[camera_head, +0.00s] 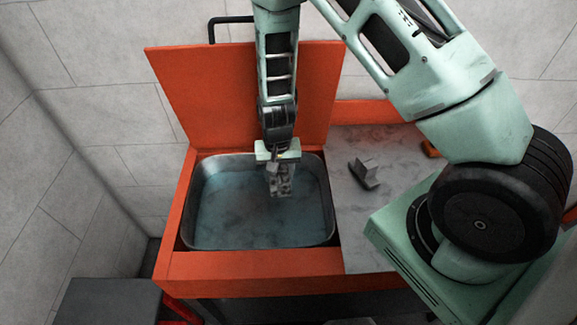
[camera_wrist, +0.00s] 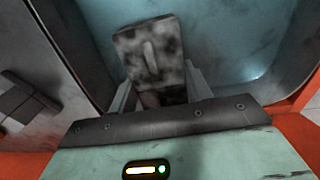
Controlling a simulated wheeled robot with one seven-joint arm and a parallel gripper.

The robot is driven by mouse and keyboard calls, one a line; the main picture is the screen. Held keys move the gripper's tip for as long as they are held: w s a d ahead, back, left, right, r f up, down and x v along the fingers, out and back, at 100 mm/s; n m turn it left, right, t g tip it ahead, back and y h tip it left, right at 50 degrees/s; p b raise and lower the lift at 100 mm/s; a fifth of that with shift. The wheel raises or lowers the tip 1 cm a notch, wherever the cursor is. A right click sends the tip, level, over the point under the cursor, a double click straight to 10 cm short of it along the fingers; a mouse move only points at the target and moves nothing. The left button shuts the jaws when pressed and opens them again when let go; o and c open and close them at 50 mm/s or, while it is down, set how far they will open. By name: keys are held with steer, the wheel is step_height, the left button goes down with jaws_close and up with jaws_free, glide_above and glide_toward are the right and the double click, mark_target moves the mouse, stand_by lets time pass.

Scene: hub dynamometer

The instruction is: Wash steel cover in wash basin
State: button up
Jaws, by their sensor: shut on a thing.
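The wash basin (camera_head: 212,235) is a steel tub with bluish liquid, set in an orange cabinet. My gripper (camera_head: 276,172) points down over the basin's upper right part. It is shut on the steel cover (camera_head: 280,186), a small grey block with dark smudges. The wrist view shows the cover (camera_wrist: 150,50) between the two fingers of my gripper (camera_wrist: 160,88), with the basin (camera_wrist: 230,50) behind it. I cannot tell whether the cover touches the liquid.
An orange lid (camera_head: 215,95) stands open behind the basin. A grey marbled counter (camera_head: 360,220) lies to the right, with a grey angled part (camera_head: 364,174) and a small orange item (camera_head: 430,149) on it. A dark box (camera_head: 108,302) stands at the lower left.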

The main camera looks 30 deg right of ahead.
steer(key=a+r+m+p, duration=0.3)
steer(key=a+m+p, duration=0.2)
steer(key=a+m, duration=0.15)
steer(key=f+b, duration=0.5)
steer(key=f, duration=0.2)
steer(key=f+b, duration=0.6)
steer(key=f, duration=0.1)
steer(key=shift+w+a+f, duration=0.1)
steer(key=shift+w+f, duration=0.05)
steer(key=shift+w, duration=0.05)
stand_by(2.7)
step_height(320, 180, up, 13)
steer(key=p, duration=0.9)
steer(key=shift+p, duration=0.35)
stand_by(1.2)
